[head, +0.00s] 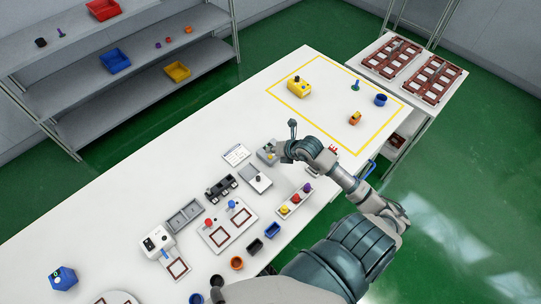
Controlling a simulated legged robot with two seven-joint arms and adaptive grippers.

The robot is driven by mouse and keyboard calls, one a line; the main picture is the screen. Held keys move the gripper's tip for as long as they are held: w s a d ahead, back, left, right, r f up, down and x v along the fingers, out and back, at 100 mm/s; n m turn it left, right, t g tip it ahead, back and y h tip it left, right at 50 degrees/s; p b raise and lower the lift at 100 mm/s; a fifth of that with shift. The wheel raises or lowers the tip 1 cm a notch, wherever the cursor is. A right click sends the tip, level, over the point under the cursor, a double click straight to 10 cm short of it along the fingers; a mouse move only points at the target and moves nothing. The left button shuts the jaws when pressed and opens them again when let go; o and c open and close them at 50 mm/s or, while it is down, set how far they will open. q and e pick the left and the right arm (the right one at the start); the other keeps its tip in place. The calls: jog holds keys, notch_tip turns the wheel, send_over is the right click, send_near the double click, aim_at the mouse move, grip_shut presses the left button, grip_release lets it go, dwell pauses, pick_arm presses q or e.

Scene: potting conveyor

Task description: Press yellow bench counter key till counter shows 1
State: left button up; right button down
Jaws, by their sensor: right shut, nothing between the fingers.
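A small yellow box (299,88) with dark details on top stands inside the yellow outline at the far end of the bench; it may be the yellow bench counter. Its key and any number on it are too small to read. My right gripper (282,152) is shut and empty. It is over the middle of the bench, at the right side of a small grey box (266,153), partly covering it; I cannot tell whether they touch. The yellow box is well beyond the gripper, apart from it. My left gripper is not in view.
Near the gripper are a white card (236,154), a grey device (257,178) and a strip with coloured knobs (295,201). An orange-yellow block (355,118) and a blue cup (380,100) stand in the outlined area.

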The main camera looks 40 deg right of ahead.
aim_at(272, 157)
notch_tip(272, 157, up, 4)
jog(key=p, duration=0.3)
jog(key=shift+r, duration=0.1)
dwell(0.7)
